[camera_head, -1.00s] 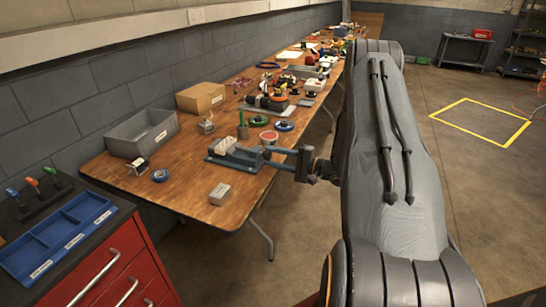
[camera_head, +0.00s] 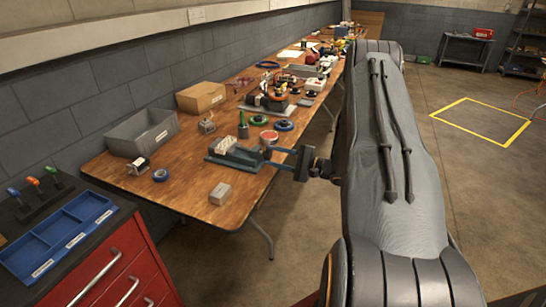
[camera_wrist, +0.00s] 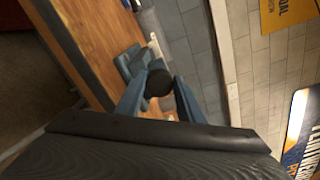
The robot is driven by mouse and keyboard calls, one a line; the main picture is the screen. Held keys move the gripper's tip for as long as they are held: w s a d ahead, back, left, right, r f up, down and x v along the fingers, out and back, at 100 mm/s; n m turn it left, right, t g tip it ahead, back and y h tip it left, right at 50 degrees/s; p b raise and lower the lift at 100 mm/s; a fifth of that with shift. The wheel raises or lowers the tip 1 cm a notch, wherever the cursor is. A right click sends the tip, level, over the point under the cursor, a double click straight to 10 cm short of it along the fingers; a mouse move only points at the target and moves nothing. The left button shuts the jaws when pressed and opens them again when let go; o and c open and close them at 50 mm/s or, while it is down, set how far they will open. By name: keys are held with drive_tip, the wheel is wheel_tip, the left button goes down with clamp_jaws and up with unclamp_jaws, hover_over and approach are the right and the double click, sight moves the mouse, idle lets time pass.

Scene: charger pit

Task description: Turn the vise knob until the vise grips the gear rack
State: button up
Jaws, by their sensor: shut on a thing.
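The blue-grey vise (camera_head: 218,158) lies on the wooden bench near its front edge. A pale, whitish piece that looks like the gear rack (camera_head: 232,147) sits at its jaws. I cannot tell whether the jaws touch it. My gripper (camera_head: 270,154) reaches in from the right at the vise's right end. In the wrist view, its two blue fingers are shut on the round black vise knob (camera_wrist: 158,82), one on each side. The vise body (camera_wrist: 128,62) shows behind the knob there. The knob is hidden by the fingers in the head view.
A small grey block (camera_head: 219,194) lies in front of the vise. A red-rimmed round tin (camera_head: 268,137) and a green-based item (camera_head: 243,127) stand close behind it. A grey bin (camera_head: 142,135) and a cardboard box (camera_head: 201,97) stand along the wall side.

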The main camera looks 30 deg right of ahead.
drive_tip(key=o, duration=1)
drive_tip(key=b+v, duration=0.1)
drive_tip(key=v, duration=0.6)
drive_tip(key=shift+s+d, duration=0.2)
drive_tip(key=shift+s, duration=0.15)
